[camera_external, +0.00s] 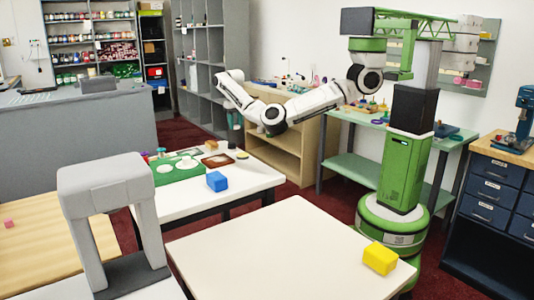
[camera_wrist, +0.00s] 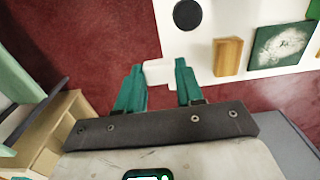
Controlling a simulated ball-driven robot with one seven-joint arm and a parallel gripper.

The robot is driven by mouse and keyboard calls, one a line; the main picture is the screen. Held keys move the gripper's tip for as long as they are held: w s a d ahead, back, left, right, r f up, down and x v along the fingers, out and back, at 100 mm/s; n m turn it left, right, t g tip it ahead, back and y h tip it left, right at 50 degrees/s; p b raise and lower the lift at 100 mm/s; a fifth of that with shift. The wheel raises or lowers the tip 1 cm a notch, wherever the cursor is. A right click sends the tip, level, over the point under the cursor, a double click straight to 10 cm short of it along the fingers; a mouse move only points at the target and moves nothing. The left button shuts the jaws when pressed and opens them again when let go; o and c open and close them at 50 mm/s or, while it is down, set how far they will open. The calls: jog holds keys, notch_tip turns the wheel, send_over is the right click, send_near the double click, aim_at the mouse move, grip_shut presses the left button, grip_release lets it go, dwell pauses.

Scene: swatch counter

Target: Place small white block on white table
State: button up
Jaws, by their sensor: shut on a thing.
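In the wrist view, the small white block (camera_wrist: 158,73) is between the two teal fingers of my gripper (camera_wrist: 160,85), which is shut on it. The block appears beside the edge of a white table (camera_wrist: 190,48) there; its height over the surface is hard to judge. In the external view, my gripper (camera_external: 233,122) hangs at the far edge of the middle white table (camera_external: 255,176), and the block is too small to make out clearly. A second, nearer white table (camera_external: 275,250) carries a yellow block (camera_external: 380,258).
A wooden shelf (camera_external: 295,150) stands behind. The nearer table is mostly clear. A grey arch (camera_external: 110,187) stands at left.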

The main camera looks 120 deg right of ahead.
jog(key=w+d+f, duration=0.1)
jog(key=f, duration=0.1)
jog(key=w+f+b, duration=0.1)
jog(key=w+d+f, duration=0.1)
jog(key=f, duration=0.1)
jog(key=shift+w+d+f+b, duration=0.2)
jog(key=shift+d+f+b, duration=0.1)
jog(key=shift+f+b, duration=0.1)
jog(key=shift+f, duration=1.45)
jog(key=shift+f, duration=0.1)
jog(key=o, duration=1)
notch_tip(320, 180, up, 12)
jog(key=p, duration=0.2)
